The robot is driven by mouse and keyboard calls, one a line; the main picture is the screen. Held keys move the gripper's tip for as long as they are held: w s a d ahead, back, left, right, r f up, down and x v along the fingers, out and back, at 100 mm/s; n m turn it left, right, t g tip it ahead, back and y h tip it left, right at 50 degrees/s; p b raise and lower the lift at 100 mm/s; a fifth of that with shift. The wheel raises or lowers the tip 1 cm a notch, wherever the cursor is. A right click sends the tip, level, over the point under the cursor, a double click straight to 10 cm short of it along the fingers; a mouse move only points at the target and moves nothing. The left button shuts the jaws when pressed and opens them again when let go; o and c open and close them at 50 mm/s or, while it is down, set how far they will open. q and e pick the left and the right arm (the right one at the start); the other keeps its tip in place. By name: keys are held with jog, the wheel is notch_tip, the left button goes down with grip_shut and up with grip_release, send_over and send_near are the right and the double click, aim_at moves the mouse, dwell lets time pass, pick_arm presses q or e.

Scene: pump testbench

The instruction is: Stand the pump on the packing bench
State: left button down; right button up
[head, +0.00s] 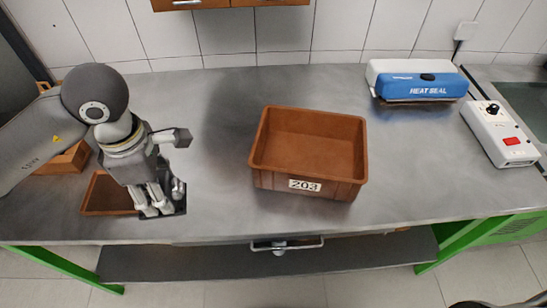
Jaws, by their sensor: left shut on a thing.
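My left gripper (156,206) reaches down at the left of the packing bench (225,180) and is shut on the pump (179,190). The pump is a grey body with a dark base, partly hidden behind the gripper and wrist. Its dark base shows near the bench's front edge; I cannot tell whether it touches the bench top. My right gripper is not in view.
A brown crate marked 203 (310,187) stands empty mid-bench. A smaller brown tray (97,199) sits left of the pump. A blue-white heat sealer (418,85) and a control box (500,134) stand right.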

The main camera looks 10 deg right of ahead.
pick_arm(q)
jog(key=n+b, duration=0.1)
jog(key=n, duration=0.5)
jog(key=shift+d, duration=0.2)
jog(key=n+b, duration=0.1)
jog(key=n, duration=0.5)
jog(key=shift+d+r, duration=0.15)
jog(key=w+d+f+p, duration=0.15)
jog(key=w+f, duration=0.25)
jog(key=w, duration=0.4)
jog(key=p, duration=0.2)
send_near(200, 177)
jog(key=shift+s+a+f, duration=0.1)
jog(key=shift+s+f, duration=0.15)
jog(key=shift+s, duration=0.3)
jog(key=shift+w+f, duration=0.45)
jog(key=shift+f, duration=0.15)
notch_tip(200, 177, down, 3)
jog(key=shift+r+p, duration=0.1)
jog(key=shift+p, duration=0.75)
jog(key=shift+f, duration=0.3)
